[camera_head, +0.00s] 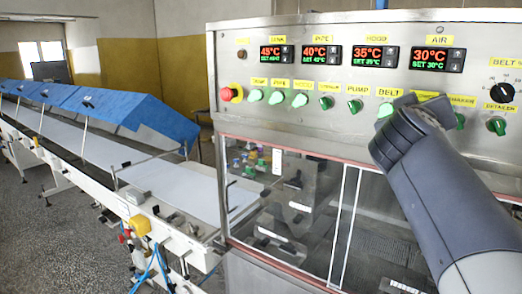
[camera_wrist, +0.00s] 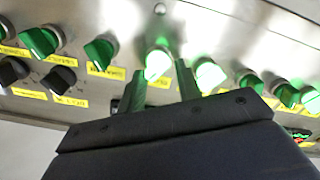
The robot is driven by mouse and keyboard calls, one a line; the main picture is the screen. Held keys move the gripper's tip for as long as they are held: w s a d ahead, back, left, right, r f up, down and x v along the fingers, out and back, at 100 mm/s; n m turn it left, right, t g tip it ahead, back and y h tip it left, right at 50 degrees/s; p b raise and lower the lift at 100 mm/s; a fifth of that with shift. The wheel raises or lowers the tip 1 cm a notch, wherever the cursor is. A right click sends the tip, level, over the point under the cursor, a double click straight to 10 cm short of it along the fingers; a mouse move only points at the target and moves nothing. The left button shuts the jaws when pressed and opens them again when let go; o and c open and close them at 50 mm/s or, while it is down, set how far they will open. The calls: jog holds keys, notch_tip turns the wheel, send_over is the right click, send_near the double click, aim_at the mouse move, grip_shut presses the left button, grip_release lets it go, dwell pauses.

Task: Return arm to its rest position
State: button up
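My gripper (camera_wrist: 160,82) is at the control panel (camera_wrist: 215,25). In the wrist view its two fingers stand apart. A bright green knob (camera_wrist: 158,62) shows between and just beyond the fingertips. I cannot tell whether a finger touches it. Another lit green knob (camera_wrist: 209,75) is just right of the fingers. In the head view my gripper and arm reach in from the lower right and cover part of the knob row. A green knob (camera_head: 385,110) under the BELT label shows at the gripper's left edge. The fingertips are hard to make out in that view.
A red emergency button (camera_head: 227,94) and several green knobs line the panel to the left. Four displays sit above. Glass doors (camera_head: 345,215) lie below the panel. A conveyor (camera_head: 95,150) with blue covers (camera_head: 130,105) runs off to the left. Dark floor is open at lower left.

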jog(key=b+v, duration=0.3)
jog(key=v, duration=0.2)
jog(key=shift+s+a, duration=0.25)
jog(key=shift+s, duration=0.05)
